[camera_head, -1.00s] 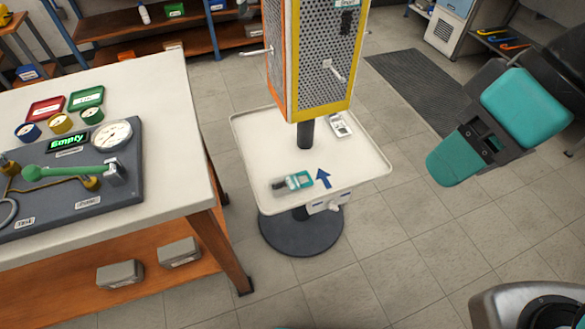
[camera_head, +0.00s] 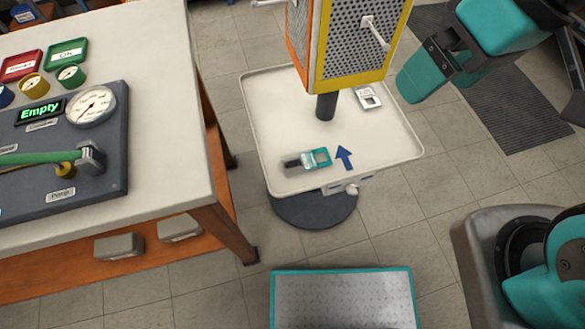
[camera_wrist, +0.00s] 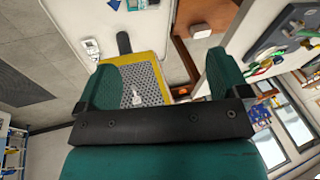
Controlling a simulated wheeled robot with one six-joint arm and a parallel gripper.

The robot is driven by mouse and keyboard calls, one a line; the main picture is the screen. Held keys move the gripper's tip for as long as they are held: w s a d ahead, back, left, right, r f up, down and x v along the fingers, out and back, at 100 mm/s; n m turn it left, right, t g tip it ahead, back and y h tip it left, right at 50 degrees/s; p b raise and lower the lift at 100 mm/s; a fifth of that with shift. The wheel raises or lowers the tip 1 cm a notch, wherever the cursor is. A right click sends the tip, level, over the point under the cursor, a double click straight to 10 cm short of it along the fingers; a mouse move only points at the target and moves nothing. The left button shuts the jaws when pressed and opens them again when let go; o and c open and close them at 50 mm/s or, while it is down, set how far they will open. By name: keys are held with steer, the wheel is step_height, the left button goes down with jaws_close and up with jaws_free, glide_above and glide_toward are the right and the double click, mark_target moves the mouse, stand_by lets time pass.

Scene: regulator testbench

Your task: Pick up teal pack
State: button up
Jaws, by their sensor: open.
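The teal pack (camera_head: 309,160) is a small clear pack with a teal end and a dark item inside. It lies on the white tray (camera_head: 270,130) of the stand, near its front edge, just left of a blue arrow mark. My gripper (camera_head: 420,80) is at the upper right in the head view, apart from the pack and beside the tray's right side. In the wrist view my gripper (camera_wrist: 160,88) shows two teal fingers spread wide with nothing between them.
A perforated yellow and orange panel (camera_head: 350,45) rises on a post from the tray, with pegs sticking out. A white pack (camera_head: 368,97) lies at the tray's back right. A workbench (camera_head: 165,60) with a gauge board (camera_head: 70,150) stands left.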

steer(key=w+d+f+m+h+b, duration=0.1)
steer(key=w+d+f+m+b, duration=0.15)
steer(key=f+b, duration=0.5)
steer(key=w+d+f+m+t+b, duration=0.1)
steer(key=w+d+f+m+b, duration=0.2)
steer(key=f, duration=0.7)
steer(key=w+d+f+m+h+b, duration=0.1)
steer(key=w+d+f+b, duration=0.2)
steer(key=f+b, duration=0.45)
steer(key=m+g+y, duration=0.4)
steer(key=m+y, duration=0.3)
steer(key=m, duration=0.7)
glide_toward(301, 161)
steer(key=f+b, duration=0.1)
steer(key=a+f+b, duration=0.1)
steer(key=shift+s+a+f, duration=0.2)
steer(key=shift+f, duration=0.05)
steer(key=b+x, duration=0.1)
steer(key=x, duration=0.2)
steer(key=b+x, duration=0.1)
steer(key=x, duration=0.2)
steer(key=shift+a+b, duration=0.35)
steer(key=shift+a, duration=0.05)
steer(key=shift+r, duration=0.1)
steer(key=c, duration=1)
